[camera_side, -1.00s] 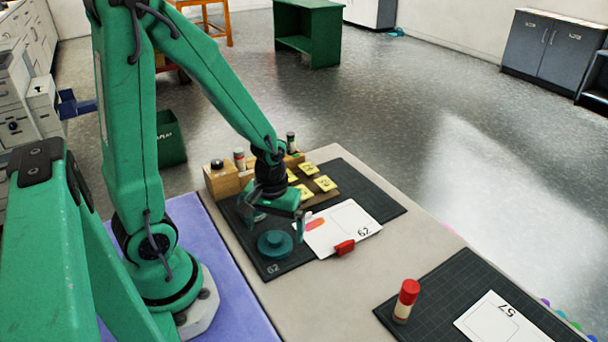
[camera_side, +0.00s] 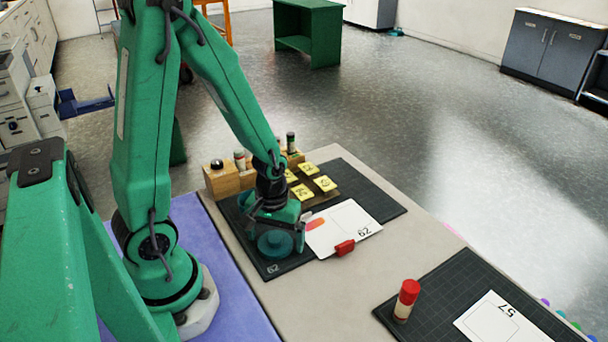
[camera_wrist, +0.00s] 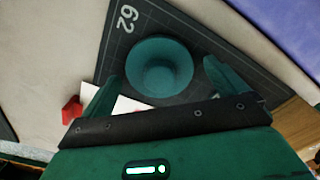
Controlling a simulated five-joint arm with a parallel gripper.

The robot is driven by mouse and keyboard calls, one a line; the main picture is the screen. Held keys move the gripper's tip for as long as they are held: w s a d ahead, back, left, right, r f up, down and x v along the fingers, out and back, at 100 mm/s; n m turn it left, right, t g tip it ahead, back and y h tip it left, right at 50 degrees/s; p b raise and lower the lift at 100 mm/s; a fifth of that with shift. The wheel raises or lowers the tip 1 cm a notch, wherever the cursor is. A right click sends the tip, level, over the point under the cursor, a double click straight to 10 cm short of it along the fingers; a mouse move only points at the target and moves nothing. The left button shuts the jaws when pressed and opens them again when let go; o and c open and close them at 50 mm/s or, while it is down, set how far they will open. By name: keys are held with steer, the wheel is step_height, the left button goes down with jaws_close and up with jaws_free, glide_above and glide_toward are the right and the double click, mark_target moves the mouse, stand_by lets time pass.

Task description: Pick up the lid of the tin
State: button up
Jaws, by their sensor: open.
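The teal round lid (camera_wrist: 160,66), with a raised disc in its middle, lies on the dark cutting mat near the printed 62. It also shows in the side view (camera_side: 275,244), partly behind my gripper (camera_side: 274,232). My gripper is open, low over the lid. In the wrist view its two fingers (camera_wrist: 162,74) stand at the left and right of the lid's near side, with small gaps visible. I cannot tell whether a tin is under the lid.
A white card (camera_side: 345,225) with a red clip (camera_side: 345,248) lies right of the lid. A wooden block (camera_side: 222,181) with bottles and yellow notes (camera_side: 325,183) stand behind. A red-capped tube (camera_side: 406,301) stands on another mat (camera_side: 440,290). Bare table lies between the mats.

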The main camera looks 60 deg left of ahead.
mark_target(275, 236)
steer(key=c, duration=1.1)
steer(key=shift+o, duration=0.2)
steer(key=shift+r, duration=0.1)
step_height(275, 236, up, 10)
stand_by(0.6)
steer(key=a+r+n, duration=0.1)
steer(key=a+n, duration=0.3)
steer(key=a, duration=0.8)
steer(key=shift+w+a+r+n, duration=0.15)
steer(key=shift+a+r+n, duration=0.15)
steer(key=shift+a+r, duration=0.1)
